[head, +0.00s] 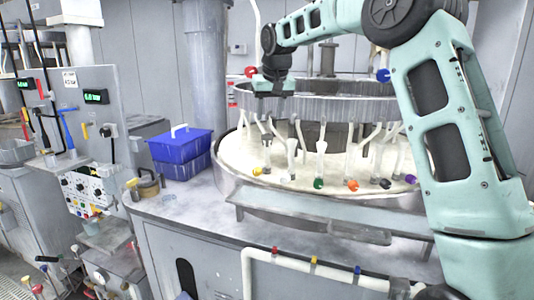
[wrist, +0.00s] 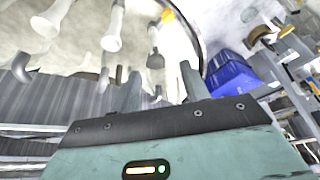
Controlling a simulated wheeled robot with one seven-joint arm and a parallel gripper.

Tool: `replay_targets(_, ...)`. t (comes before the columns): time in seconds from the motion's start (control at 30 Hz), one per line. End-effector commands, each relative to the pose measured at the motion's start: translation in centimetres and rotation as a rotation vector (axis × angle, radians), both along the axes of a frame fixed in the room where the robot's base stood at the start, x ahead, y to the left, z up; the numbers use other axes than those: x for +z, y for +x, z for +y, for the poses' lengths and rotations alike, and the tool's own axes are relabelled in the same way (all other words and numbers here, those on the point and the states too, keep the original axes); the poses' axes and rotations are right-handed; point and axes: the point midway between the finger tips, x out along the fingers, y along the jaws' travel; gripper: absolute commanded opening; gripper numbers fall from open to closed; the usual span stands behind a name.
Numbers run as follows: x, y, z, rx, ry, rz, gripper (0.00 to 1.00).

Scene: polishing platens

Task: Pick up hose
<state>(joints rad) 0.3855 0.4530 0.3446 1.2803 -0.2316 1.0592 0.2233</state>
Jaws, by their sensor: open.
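Several white hose-like tubes with flared ends hang around the round platen (head: 225,160) in the head view; one pale tube (head: 292,150) ends low over its cream surface. I cannot tell which one is the task's hose. In the wrist view, white tubes with flared ends (wrist: 112,38) show at the upper left, beyond the fingers.
A grey metal ring (head: 340,105) sits above the platen. A flat shelf (head: 310,217) juts out in front. A white pipe (head: 300,264) runs along the cabinet.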

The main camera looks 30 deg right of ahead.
Motion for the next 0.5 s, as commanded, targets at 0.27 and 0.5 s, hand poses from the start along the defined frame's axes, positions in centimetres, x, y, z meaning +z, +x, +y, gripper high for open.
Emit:
replay_targets(0.27, -1.7, 1.2, -2.1, -0.032, -0.003, -0.004, 0.46)
replay_targets(0.5, -6.2, 3.1, -2.5, -0.030, -0.002, -0.006, 0.46)
